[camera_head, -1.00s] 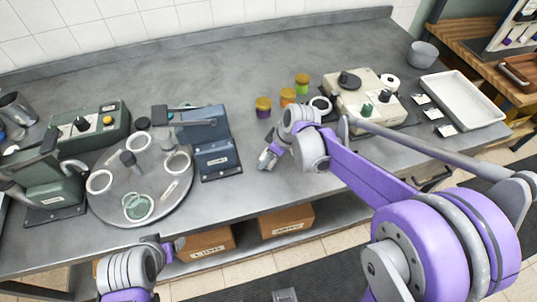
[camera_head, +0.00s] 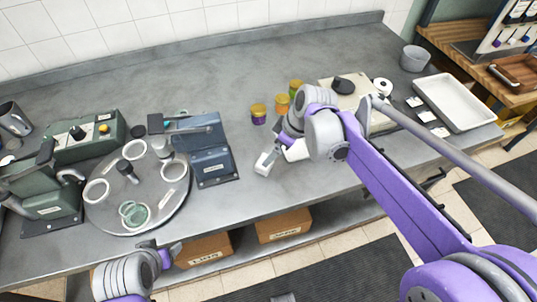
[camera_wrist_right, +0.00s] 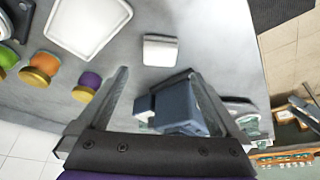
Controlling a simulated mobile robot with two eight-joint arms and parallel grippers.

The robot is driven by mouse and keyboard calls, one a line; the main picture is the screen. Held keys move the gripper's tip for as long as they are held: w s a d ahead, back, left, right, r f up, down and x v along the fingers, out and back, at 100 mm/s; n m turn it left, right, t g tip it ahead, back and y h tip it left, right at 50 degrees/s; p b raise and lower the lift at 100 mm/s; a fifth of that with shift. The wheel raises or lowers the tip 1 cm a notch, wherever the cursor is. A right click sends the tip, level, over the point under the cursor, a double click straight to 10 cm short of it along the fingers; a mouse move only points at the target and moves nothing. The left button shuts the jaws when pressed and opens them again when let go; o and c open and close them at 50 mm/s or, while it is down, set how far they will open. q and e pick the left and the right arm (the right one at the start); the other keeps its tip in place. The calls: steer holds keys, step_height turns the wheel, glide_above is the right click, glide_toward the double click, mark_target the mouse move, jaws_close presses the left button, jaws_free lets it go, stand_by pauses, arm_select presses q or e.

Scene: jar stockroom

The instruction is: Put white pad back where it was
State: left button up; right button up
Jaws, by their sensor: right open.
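The white pad (camera_wrist_right: 160,50) is a small white rounded square lying on the grey counter in the right wrist view, just beyond my right fingertips. My right gripper (camera_head: 267,160) is low over the front half of the counter, to the right of the blue press. In the wrist view its two fingers (camera_wrist_right: 164,75) are spread, with the pad apart from them. My left gripper (camera_head: 168,255) is at the front edge; its jaws are unclear.
Three jars (camera_head: 258,113) stand behind my right gripper. The blue press (camera_head: 213,165) and round grey tray (camera_head: 150,222) are to the left. A pale rimmed plate (camera_wrist_right: 90,25) lies near the pad. A white tray (camera_head: 458,103) is far right. The back middle is clear.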

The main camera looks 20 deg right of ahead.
steer(key=s+d+f+m+t+h, duration=0.1)
steer(key=s+m, duration=0.3)
steer(key=s, duration=0.5)
steer(key=s+d+f+m+t+h, duration=0.1)
steer(key=s+f+m+h, duration=0.1)
steer(key=s+m, duration=0.3)
steer(key=s+f, duration=0.1)
steer(key=s, duration=0.3)
steer(key=shift+f, duration=0.3)
steer(key=shift+d, duration=0.1)
